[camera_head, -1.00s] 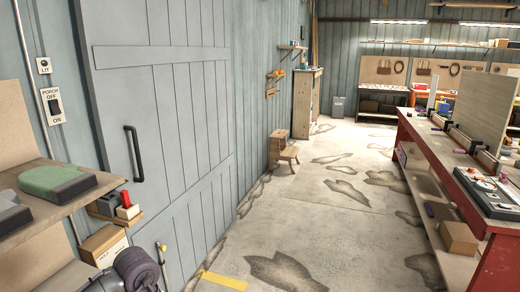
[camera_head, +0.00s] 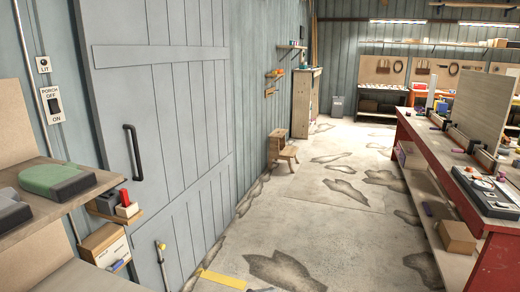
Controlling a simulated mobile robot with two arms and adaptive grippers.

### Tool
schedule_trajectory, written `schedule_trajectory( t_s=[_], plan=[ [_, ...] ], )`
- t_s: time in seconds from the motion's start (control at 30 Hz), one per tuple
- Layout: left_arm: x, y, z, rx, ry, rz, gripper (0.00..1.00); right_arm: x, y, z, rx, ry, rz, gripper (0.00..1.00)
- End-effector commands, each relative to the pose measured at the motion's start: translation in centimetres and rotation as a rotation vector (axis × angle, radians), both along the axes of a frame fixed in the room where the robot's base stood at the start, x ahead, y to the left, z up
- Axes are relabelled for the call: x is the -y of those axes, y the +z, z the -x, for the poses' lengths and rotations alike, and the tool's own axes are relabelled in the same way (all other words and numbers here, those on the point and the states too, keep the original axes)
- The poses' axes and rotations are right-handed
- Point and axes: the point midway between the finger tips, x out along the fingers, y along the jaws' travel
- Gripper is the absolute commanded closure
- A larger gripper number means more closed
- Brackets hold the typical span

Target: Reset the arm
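Neither of my grippers shows in the head view, and no arm link of mine is clearly visible. The frame looks along a workshop aisle, with a large grey door (camera_head: 165,130) and its dark handle (camera_head: 134,153) at the left.
A wooden shelf (camera_head: 85,192) at the left holds a green-topped case (camera_head: 57,180). A long red workbench (camera_head: 430,137) runs along the right. A small wooden step stool (camera_head: 284,150) stands by the left wall. The stained concrete floor (camera_head: 315,215) between is clear.

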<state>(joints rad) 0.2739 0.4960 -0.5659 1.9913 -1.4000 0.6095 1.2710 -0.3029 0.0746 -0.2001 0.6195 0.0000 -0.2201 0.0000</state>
Motion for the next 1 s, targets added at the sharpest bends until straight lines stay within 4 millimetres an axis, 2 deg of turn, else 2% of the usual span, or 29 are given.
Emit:
schedule_trajectory(
  t_s=[0.03,0.1,0.17,0.2,0.27,0.3,0.37,0.4,0.5,0.6,0.7,0.83,1.0],
  plan=[
    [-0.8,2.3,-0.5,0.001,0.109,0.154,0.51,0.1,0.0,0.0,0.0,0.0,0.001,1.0],
    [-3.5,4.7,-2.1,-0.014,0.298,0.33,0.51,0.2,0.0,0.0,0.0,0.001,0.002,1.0],
    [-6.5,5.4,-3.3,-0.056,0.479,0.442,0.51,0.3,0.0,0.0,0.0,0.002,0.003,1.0],
    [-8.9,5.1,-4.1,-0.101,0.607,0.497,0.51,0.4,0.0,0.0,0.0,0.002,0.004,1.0],
    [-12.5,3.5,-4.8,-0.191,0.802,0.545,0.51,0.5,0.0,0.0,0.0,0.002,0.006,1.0],
    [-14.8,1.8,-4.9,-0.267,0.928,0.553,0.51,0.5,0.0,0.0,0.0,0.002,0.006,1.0],
    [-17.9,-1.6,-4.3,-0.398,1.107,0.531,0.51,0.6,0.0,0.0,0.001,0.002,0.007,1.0],
    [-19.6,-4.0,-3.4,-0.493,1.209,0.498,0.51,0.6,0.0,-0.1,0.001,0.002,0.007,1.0],
    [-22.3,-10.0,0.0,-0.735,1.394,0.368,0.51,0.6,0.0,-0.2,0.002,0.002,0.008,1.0],
    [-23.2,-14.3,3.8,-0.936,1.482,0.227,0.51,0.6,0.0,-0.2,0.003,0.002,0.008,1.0],
    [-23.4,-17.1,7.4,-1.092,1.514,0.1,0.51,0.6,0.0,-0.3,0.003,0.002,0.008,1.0],
    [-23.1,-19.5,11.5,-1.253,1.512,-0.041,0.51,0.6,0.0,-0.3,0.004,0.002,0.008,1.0],
    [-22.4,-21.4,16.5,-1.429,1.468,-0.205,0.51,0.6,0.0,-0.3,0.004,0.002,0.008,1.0]
  ],
)
